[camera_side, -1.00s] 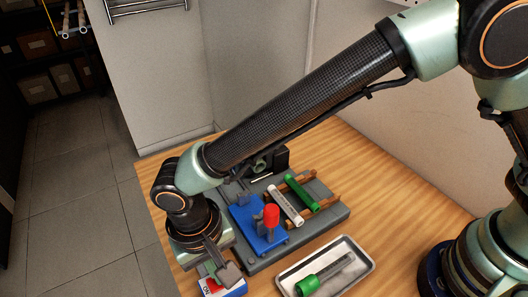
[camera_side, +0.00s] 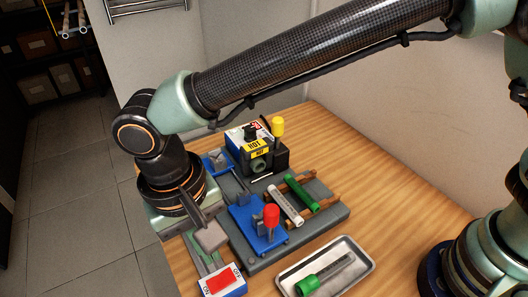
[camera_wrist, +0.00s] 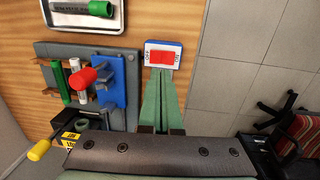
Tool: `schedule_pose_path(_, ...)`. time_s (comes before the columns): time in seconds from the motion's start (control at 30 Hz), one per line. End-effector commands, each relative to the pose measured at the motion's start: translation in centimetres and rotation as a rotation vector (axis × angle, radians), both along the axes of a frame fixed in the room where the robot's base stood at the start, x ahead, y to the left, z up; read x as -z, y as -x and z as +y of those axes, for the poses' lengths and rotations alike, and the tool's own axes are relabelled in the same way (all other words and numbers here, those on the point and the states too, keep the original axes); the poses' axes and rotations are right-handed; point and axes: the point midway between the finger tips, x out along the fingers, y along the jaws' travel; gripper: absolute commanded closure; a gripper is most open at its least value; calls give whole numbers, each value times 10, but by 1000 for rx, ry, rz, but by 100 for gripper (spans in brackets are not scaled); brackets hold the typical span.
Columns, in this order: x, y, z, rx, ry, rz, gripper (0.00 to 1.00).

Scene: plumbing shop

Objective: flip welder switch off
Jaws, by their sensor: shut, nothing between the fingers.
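The welder switch is a white-and-blue box with a red rocker (camera_side: 221,281), at the front edge of the table in the side view. ON is marked at its left end and OFF at its right. It also shows in the wrist view (camera_wrist: 163,57), where OFF is on the left. I cannot tell which way the rocker is tipped. My gripper (camera_side: 206,266) is shut and empty, its green fingers just behind the switch. In the wrist view the fingertips (camera_wrist: 161,72) point at the switch. Whether they touch it is unclear. The welder (camera_side: 259,150) has a yellow HOT label.
A grey base (camera_side: 275,253) carries a blue clamp with a red knob (camera_side: 271,214), a white pipe and a green pipe. A yellow knob (camera_side: 278,127) stands by the welder. Bare table lies to the right.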

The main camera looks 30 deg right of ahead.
Motion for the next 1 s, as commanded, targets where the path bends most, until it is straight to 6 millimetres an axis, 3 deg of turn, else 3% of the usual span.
schedule_pose_path(0.1,-24,0,1,0,-2,-2,100)
schedule_pose_path(0.33,-50,0,2,1,1,0,100)
schedule_pose_path(1.0,-57,2,2,-3,-7,-5,100)
